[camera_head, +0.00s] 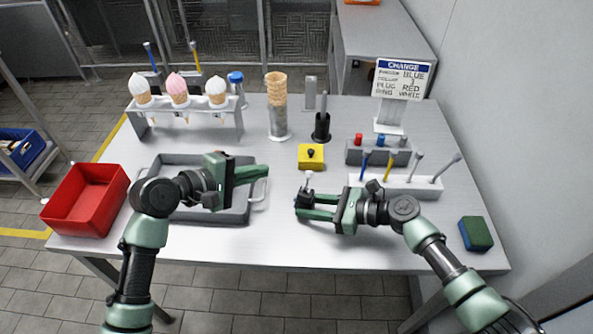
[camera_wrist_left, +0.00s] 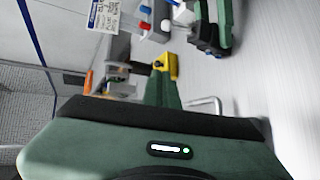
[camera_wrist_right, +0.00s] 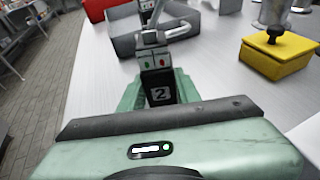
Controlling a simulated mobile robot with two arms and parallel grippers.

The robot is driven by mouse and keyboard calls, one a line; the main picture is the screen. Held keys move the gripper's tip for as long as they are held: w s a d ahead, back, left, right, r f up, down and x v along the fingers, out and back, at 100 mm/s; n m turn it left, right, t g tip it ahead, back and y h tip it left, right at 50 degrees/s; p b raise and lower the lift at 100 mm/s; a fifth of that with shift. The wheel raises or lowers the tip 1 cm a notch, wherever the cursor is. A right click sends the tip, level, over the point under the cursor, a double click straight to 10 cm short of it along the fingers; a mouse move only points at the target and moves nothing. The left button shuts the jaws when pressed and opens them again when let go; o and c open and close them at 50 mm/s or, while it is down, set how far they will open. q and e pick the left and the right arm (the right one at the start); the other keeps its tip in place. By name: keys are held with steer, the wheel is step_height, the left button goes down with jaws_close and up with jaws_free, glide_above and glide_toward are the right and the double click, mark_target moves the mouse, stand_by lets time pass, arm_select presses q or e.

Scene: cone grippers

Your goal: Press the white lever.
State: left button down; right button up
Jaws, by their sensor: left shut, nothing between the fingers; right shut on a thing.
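A small upright stick with a pale tip (camera_head: 308,178) rises at my right gripper's fingertips; it may be the white lever. My right gripper (camera_head: 300,205) is shut on a dark block marked 2 (camera_wrist_right: 160,88), low over the table's front middle. My left gripper (camera_head: 267,170) is shut and empty, pointing right above the right side of the grey tray (camera_head: 243,213), left of the stick. Whether the stick is joined to the held block is unclear.
A yellow block with a black knob (camera_head: 311,163) stands behind the stick. A white rack (camera_head: 400,187) holds blue, yellow and grey sticks at right. A red bin (camera_head: 85,200), a cone rack (camera_head: 185,110) and a sign (camera_head: 402,78) stand around. The front right table is mostly clear.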

mark_target(308, 181)
arm_select(q)
steer(key=shift+d, duration=0.1)
steer(key=w+d+f, duration=0.2)
steer(key=w+d, duration=0.1)
steer(key=d, duration=0.5)
steer(key=shift+d+f, duration=0.25)
steer(key=shift+f, duration=0.15)
